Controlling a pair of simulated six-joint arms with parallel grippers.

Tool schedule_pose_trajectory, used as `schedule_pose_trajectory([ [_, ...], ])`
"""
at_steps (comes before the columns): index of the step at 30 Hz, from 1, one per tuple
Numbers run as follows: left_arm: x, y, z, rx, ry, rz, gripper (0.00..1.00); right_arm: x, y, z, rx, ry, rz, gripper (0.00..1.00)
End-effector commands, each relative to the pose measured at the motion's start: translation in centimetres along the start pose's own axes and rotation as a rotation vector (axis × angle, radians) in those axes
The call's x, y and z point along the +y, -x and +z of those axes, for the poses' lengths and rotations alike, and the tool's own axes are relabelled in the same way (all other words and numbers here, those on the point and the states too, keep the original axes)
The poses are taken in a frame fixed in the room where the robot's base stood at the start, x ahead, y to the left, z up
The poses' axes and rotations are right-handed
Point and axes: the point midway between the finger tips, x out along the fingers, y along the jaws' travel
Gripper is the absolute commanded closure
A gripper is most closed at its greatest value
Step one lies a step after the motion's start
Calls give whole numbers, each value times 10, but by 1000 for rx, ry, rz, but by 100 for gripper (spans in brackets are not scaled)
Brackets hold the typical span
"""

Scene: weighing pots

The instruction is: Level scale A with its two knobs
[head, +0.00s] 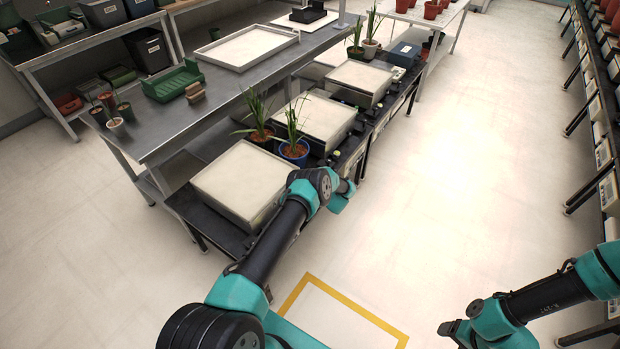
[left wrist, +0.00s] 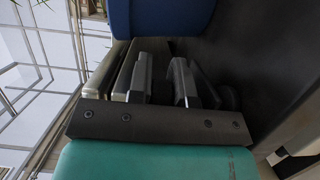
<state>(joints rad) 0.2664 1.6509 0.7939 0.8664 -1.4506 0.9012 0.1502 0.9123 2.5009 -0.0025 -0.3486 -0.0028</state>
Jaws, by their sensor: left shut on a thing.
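Several scales with broad cream tops stand in a row on a low dark bench. The nearest scale (head: 240,182) is beside my left arm; I cannot read which one is scale A. My left gripper (head: 349,187) is at the bench's front edge, near this scale's far front corner. In the left wrist view its fingers (left wrist: 162,82) are shut on a small dark knob, mostly hidden between and behind them. The other knob cannot be made out. My right gripper (head: 453,330) is low at the bottom right, away from the bench, its jaws too small to judge.
A blue pot with a plant (head: 294,152) stands close behind my left gripper and also shows in the left wrist view (left wrist: 170,14). A second potted plant (head: 260,133) stands beside it. A steel table (head: 215,105) runs behind. The floor to the right is clear.

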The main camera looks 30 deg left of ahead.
Motion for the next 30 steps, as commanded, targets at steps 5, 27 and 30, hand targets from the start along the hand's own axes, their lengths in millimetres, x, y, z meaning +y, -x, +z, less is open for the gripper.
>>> schedule_pose_trajectory([
  [5, 0, 0, -2, 101, 1, 1, 100, 0, 0, 0, 0, 0, 0, 30],
  [27, 0, 0, -4, 199, -1, 0, 100, 0, 0, 0, 0, 0, 0, 30],
  [30, 0, 0, -4, 198, -1, 0, 73, 0, 0, 0, 0, 0, 0, 30],
])
